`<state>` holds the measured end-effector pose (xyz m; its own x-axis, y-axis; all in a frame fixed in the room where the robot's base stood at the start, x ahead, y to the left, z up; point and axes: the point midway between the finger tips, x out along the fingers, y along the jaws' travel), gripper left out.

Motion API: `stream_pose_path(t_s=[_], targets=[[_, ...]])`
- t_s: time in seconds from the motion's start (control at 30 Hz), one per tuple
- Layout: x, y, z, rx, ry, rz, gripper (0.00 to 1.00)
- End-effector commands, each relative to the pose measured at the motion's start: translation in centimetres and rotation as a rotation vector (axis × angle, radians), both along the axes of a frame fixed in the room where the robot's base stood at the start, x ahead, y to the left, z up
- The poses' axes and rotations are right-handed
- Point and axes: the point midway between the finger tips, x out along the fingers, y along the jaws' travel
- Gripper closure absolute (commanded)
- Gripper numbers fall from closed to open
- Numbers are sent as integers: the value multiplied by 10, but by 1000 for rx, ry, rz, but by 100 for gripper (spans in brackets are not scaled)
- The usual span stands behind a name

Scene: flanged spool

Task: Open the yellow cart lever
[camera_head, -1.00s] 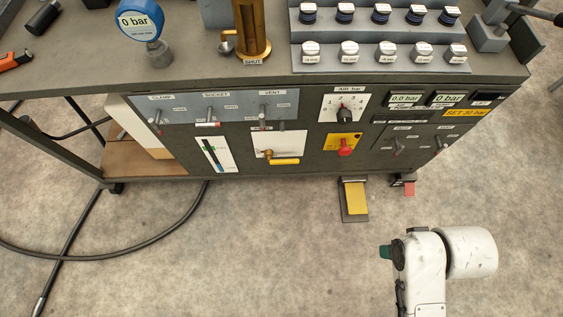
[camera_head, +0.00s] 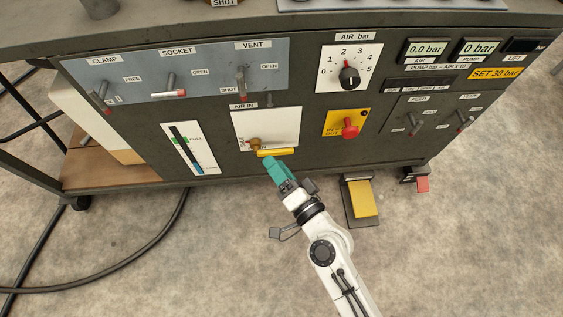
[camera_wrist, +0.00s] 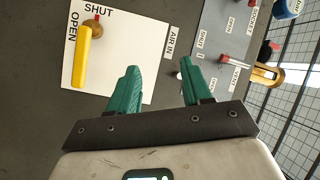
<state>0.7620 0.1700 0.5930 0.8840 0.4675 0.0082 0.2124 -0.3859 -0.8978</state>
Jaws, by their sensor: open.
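The yellow lever (camera_head: 276,152) sits on a brass valve (camera_head: 255,144) on the white AIR IN plate (camera_head: 285,122) on the cart's front panel. In the head view it lies horizontal, pointing right from the valve. In the wrist view the yellow lever (camera_wrist: 83,58) is at the upper left, with the SHUT label at its pivot end and the OPEN label beside it. My gripper (camera_head: 270,162) is just below the lever's right part in the head view. In the wrist view my gripper (camera_wrist: 161,75) has its two teal fingers apart with nothing between them, right of the lever.
The vent lever (camera_head: 241,82) and socket lever (camera_head: 172,88) stick out above left. A red knob (camera_head: 350,130) is to the right. A yellow pedal (camera_head: 362,198) stands on the floor at right. Black hoses (camera_head: 165,235) lie at left.

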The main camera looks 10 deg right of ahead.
Motion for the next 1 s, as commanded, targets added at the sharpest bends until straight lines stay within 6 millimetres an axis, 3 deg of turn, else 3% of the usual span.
stream_pose_path(t_s=[0.03, 0.1, 0.3, 0.4, 0.67, 1.0], targets=[[4, 3, -30, 78, 2, -54, 51], [10, 0, -51, 184, 14, -146, 51], [13, -12, -107, 383, 80, -374, 51], [11, -17, -124, 426, 107, -442, 51], [25, -20, -130, 447, 119, -479, 51], [86, -20, -130, 448, 118, -477, 51]])
